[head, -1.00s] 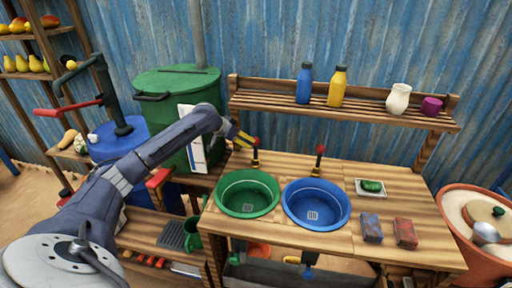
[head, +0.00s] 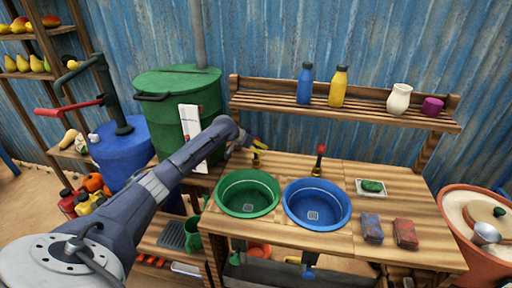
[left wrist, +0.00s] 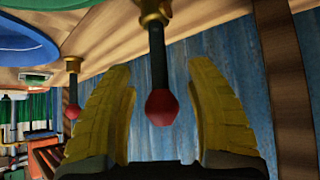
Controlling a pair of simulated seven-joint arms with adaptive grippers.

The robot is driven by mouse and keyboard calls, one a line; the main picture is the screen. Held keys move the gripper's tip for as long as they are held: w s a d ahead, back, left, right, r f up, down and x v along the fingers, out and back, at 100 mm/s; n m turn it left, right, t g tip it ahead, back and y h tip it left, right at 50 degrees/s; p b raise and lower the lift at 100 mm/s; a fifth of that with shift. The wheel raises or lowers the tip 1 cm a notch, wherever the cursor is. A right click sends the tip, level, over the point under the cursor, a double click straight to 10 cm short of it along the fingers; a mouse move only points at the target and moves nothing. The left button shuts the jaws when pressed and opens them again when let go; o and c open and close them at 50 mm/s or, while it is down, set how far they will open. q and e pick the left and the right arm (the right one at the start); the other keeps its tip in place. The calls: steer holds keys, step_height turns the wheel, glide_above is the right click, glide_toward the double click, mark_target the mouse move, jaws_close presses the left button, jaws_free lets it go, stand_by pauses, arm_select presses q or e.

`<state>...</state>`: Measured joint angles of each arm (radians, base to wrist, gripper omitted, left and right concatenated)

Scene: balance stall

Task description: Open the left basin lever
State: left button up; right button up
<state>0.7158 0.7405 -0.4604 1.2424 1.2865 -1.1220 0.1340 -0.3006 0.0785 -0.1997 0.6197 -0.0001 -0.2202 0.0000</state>
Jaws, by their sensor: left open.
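The left basin is green (head: 247,194) and is set in the wooden counter. Its lever stands behind it, with a brass base (head: 256,160); the upper part is mostly hidden by my gripper in the head view. In the left wrist view the lever's dark stem and red knob (left wrist: 162,107) lie between the two yellow fingers, with a gap visible on both sides. My left gripper (head: 257,146) is open around the lever; I see no clear contact. My right gripper is not in view.
The blue basin (head: 316,204) and its red-knobbed lever (head: 320,158) are just to the right. A shelf (head: 350,113) with bottles is above the counter. Soap and sponges lie on the right.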

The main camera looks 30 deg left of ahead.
arm_select(q)
steer(key=shift+o, duration=0.4)
jaws_close()
